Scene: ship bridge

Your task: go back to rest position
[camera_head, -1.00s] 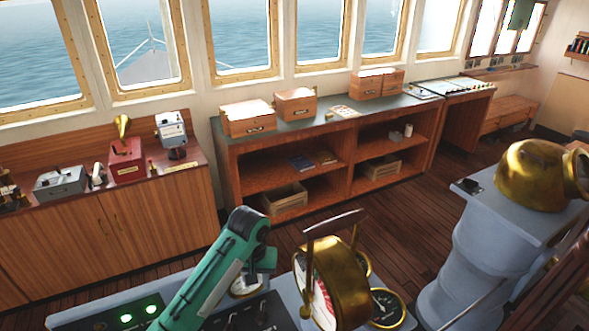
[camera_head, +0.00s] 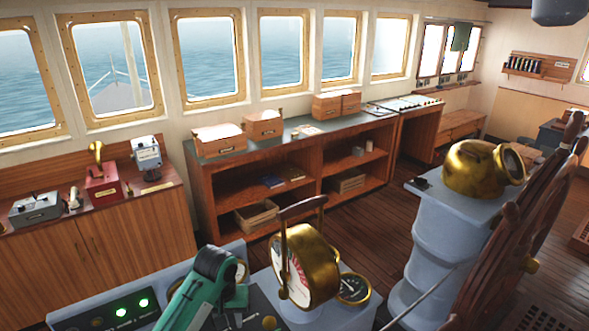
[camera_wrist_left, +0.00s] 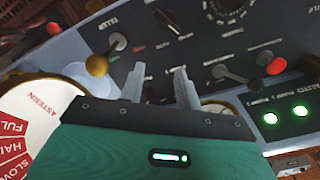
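My left arm (camera_head: 195,300) is green and comes in at the bottom of the head view, over the control console (camera_head: 85,318). Its dark wrist joint is left of the brass engine telegraph (camera_head: 318,262); the fingers cannot be made out there. In the left wrist view my left gripper (camera_wrist_left: 160,78) has two grey fingers apart with nothing between them. It faces the dark console panel (camera_wrist_left: 210,45) with its knobs, levers and lit green buttons. The telegraph's white and red dial (camera_wrist_left: 35,125) is at the left of that view. My right gripper is in neither view.
A blue-grey pedestal with a brass instrument (camera_head: 470,168) and a wooden steering wheel (camera_head: 535,225) stand at the right. A wooden shelf unit (camera_head: 310,190) with boxes runs below the windows. A cabinet (camera_head: 110,240) is at the left. Dark floor (camera_head: 390,210) is clear between.

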